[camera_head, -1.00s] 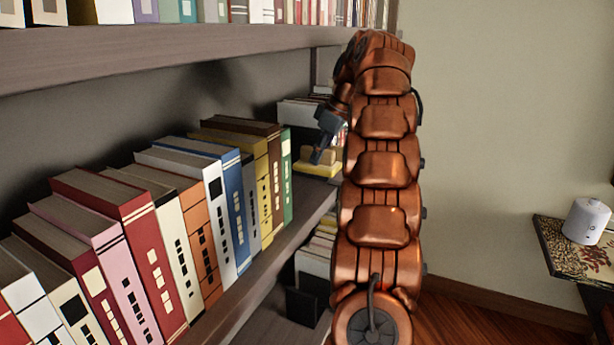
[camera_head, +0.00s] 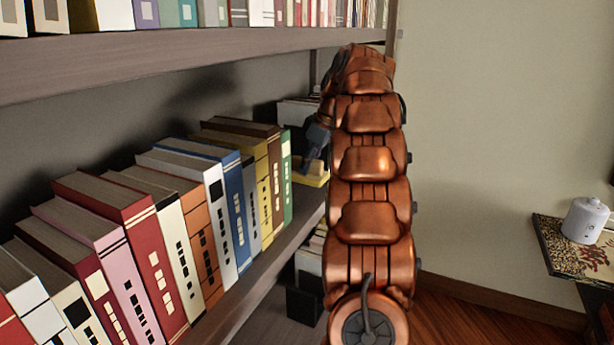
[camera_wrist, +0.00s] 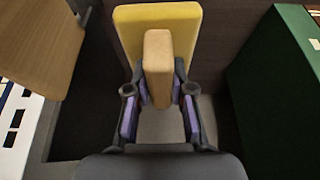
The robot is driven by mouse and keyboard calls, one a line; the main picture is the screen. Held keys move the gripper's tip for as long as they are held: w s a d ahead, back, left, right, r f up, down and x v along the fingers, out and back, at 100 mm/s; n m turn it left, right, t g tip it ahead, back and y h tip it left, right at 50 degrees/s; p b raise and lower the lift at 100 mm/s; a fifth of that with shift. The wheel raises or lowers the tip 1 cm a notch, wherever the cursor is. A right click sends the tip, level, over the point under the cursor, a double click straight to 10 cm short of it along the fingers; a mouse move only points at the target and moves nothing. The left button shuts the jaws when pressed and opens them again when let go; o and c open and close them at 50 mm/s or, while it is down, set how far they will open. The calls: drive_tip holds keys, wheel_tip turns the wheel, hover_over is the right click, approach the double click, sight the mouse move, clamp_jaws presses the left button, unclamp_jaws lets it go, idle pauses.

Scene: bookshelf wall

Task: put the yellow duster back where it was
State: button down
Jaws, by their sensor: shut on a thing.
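The yellow duster (camera_wrist: 128,33) has a yellow pad and a tan block handle (camera_wrist: 157,68). In the wrist view my gripper (camera_wrist: 159,93) is shut on the handle, one finger on each side. In the head view the duster (camera_head: 312,180) shows low at the shelf, just past the green book, partly hidden by my arm. My gripper (camera_head: 314,150) is above it there. I cannot tell whether the pad touches the shelf board.
A row of upright books ends at a green book (camera_head: 286,176), which also stands at the right in the wrist view (camera_wrist: 284,80). A wooden block-like thing (camera_wrist: 38,42) is at the left. An upper shelf (camera_head: 190,58) overhangs. A side table with a white device (camera_head: 585,220) stands far right.

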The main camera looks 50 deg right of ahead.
sight(309, 173)
drive_tip(key=shift+f, duration=0.25)
drive_tip(key=shift+s+f+p, duration=0.1)
drive_tip(key=shift+f+p, duration=0.3)
drive_tip(key=shift+f, duration=0.8)
drive_tip(key=shift+w+f+p, duration=0.2)
drive_tip(key=shift+f+p, duration=0.15)
drive_tip(key=shift+f, duration=0.15)
drive_tip(key=shift+f+b, duration=0.15)
drive_tip(key=shift+b, duration=0.15)
drive_tip(key=c, duration=1)
unclamp_jaws()
drive_tip(key=shift+v, duration=4.7)
drive_tip(key=shift+p+v, duration=1.1)
drive_tip(key=shift+v, duration=0.35)
